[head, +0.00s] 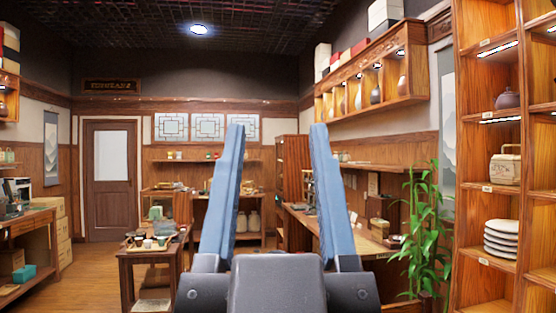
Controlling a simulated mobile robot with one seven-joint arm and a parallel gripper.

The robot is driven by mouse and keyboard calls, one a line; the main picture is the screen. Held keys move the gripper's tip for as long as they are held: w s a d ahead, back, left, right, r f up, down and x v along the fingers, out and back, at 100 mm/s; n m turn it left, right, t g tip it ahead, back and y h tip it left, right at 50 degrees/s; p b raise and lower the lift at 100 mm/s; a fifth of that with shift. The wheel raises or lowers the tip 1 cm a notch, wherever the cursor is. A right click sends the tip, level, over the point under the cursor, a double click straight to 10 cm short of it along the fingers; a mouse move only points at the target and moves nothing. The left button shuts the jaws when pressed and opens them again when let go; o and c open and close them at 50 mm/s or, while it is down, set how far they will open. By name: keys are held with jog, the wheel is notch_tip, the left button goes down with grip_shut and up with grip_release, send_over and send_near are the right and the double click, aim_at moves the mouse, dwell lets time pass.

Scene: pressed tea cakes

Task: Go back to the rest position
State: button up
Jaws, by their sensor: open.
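My gripper (278,135) stands upright in the lower middle of the head view. Its two blue fingers are spread wide apart, with nothing between them. The fingers point up and away from me into the room, and no object touches them. The finger bodies hide part of the tables and the back wall behind them.
A small wooden table (150,258) with cups stands left of my gripper. A long wooden counter (340,238) runs on the right, beside a green plant (424,232). A tall shelf (490,190) holds stacked pale discs (501,239). Open floor (90,275) lies at the left.

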jog(key=shift+r, duration=0.1)
notch_tip(320, 180, up, 6)
jog(key=p, duration=0.6)
dwell(0.7)
